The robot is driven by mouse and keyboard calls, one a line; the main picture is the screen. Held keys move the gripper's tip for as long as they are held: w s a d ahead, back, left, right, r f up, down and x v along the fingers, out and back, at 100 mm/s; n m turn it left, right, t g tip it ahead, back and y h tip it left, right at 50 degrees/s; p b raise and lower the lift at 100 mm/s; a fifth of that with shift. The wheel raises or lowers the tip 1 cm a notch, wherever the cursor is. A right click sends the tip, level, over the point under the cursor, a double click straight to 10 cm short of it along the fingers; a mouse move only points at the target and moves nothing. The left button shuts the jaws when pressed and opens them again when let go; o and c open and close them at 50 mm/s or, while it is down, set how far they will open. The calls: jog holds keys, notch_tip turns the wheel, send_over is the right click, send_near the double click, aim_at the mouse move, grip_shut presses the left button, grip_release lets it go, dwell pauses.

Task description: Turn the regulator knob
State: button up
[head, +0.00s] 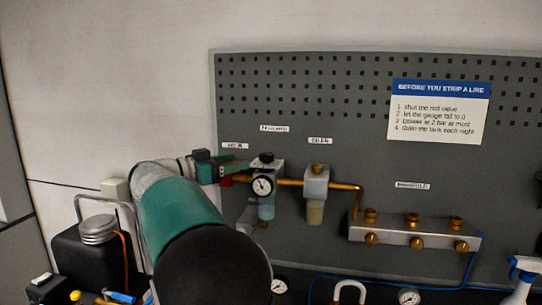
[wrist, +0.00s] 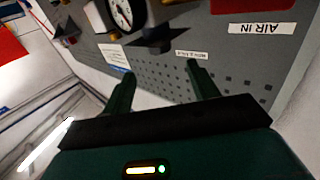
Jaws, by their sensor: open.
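The regulator (head: 266,186) is a grey block with a round white gauge (head: 263,186) and a clear bowl below, mounted on a dark pegboard. Its black knob (head: 266,159) is on top. In the wrist view, which is turned upside down, the knob (wrist: 155,40) lies just beyond the fingertips, roughly between them sideways. My gripper (wrist: 161,72) is open, with nothing between its green fingers. In the head view my gripper (head: 232,166) is just left of the regulator, partly hidden by my arm. I see no contact with the knob.
Brass pipe joins the regulator to a second unit (head: 316,190) and a manifold (head: 414,233) at right. A red part (head: 226,180) is close under my gripper. A sign (head: 438,110) hangs upper right. A black can (head: 92,255) and several tools stand below.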

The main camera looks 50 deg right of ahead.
aim_at(269, 154)
jog(key=x, duration=1.2)
jog(key=shift+s+d+f, duration=0.15)
jog(key=shift+d, duration=0.25)
jog(key=c, duration=1)
jog(key=shift+n+t, duration=0.4)
jog(key=shift+t, duration=0.2)
jog(key=n+t, duration=0.2)
jog(key=t, duration=0.1)
jog(key=n+t, duration=0.1)
jog(key=shift+w+t+h, duration=0.25)
jog(key=shift+t+h, duration=0.15)
jog(key=shift+w+n+t, duration=0.2)
jog(key=shift+n+t, duration=0.7)
jog(key=shift+t, duration=0.8)
jog(key=shift+w, duration=0.1)
